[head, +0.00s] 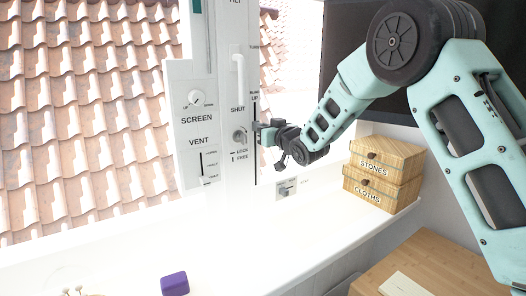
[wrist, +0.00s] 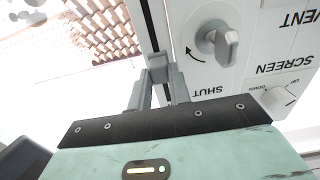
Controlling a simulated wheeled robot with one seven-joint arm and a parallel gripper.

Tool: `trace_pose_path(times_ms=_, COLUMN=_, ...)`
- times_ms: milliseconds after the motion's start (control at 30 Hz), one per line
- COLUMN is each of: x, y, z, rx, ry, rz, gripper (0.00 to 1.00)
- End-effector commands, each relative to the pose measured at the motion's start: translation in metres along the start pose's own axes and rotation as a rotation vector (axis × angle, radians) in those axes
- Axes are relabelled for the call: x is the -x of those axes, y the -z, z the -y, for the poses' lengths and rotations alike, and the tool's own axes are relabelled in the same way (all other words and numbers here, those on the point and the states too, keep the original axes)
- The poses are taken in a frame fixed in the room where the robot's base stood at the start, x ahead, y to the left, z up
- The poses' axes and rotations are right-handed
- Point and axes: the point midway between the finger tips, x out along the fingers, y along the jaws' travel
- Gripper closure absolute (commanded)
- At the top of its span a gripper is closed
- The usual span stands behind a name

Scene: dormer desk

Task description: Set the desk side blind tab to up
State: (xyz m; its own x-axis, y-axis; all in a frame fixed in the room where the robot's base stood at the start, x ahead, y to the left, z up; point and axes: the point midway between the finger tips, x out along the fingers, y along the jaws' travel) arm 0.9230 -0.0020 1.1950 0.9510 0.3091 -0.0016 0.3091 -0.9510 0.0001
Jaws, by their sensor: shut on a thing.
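The blind tab (wrist: 157,62) is a small grey block on a dark vertical slot (wrist: 147,22) at the edge of the white window frame. In the head view the dark slot (head: 256,172) runs down the right side of the frame. My gripper (head: 258,132) is at the slot, around mid-height, and hides the tab there. In the wrist view, which looks at the panel upside down, my gripper (wrist: 160,82) has its two grey fingers closed about the tab.
Close left of the slot are a grey lock knob (head: 239,136) and a white handle (head: 238,72). A screen knob (head: 196,98) and vent slider (head: 205,181) sit farther left. Wooden boxes (head: 384,160) stand right on the white sill. A purple block (head: 174,284) lies in front.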

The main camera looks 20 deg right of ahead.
Motion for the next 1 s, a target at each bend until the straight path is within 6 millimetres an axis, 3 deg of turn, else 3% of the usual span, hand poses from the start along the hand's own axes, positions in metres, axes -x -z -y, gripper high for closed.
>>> trace_pose_path(times_ms=33, x=0.0, y=0.02, z=-0.001, rx=0.001, ry=0.0, rz=-0.014, gripper=1.0)
trace_pose_path(times_ms=100, x=0.0, y=0.034, z=-0.001, rx=0.001, ry=-0.001, rz=-0.014, gripper=1.0)
trace_pose_path(times_ms=300, x=0.0, y=0.058, z=0.0, rx=0.001, ry=0.0, rz=-0.01, gripper=1.0)
trace_pose_path(times_ms=800, x=-0.001, y=0.067, z=0.0, rx=0.001, ry=0.0, rz=-0.013, gripper=1.0)
trace_pose_path(times_ms=833, x=-0.001, y=0.068, z=0.0, rx=0.001, ry=0.0, rz=-0.013, gripper=0.75)
trace_pose_path(times_ms=900, x=-0.001, y=0.067, z=0.0, rx=0.001, ry=0.0, rz=-0.013, gripper=0.58)
trace_pose_path(times_ms=1000, x=-0.001, y=0.065, z=0.0, rx=0.001, ry=0.0, rz=-0.009, gripper=0.58)
